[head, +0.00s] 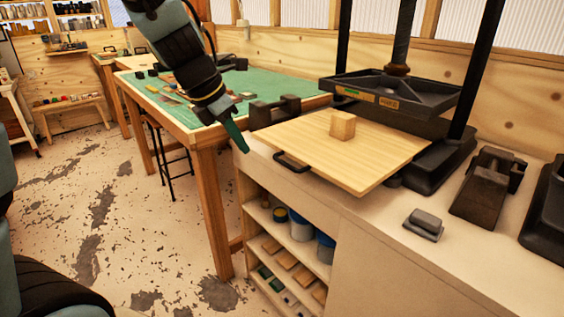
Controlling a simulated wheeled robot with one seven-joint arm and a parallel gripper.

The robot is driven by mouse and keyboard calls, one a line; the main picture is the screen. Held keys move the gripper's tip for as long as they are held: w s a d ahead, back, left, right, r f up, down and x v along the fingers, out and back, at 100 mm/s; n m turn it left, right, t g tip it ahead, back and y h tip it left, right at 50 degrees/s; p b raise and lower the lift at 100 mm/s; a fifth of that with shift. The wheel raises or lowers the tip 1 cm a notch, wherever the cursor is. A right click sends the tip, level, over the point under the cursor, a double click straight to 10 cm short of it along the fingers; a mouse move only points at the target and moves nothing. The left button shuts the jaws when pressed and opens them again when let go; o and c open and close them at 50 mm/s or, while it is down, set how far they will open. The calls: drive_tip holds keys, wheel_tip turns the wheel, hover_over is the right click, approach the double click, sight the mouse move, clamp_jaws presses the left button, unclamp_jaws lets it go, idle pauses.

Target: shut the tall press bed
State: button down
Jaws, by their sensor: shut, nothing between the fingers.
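The tall press (395,95) stands on the bench at the right, with black posts, a screw and a dark upper plate. Its bed, a pale wooden board (375,158), is slid out toward the bench's front edge. A black handle (291,162) is on the bed's front edge. A small wooden block (343,125) sits on the bed. My gripper (238,139) points down, shut and empty, left of the bed and apart from the handle. The rear of the bed is partly hidden under the upper plate.
A green-topped table (185,84) stands behind my gripper. A dark tool (275,111) sits just behind the bed's left corner. A grey block (424,222) and dark cast tools (487,185) stand on the bench at right. Shelves (290,235) below hold tubs. The floor at left is open.

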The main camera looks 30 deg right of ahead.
drive_tip(key=w+d+f, duration=0.1)
drive_tip(key=d+f, duration=0.7)
drive_tip(key=d, duration=0.1)
drive_tip(key=shift+n, duration=0.3)
idle(0.3)
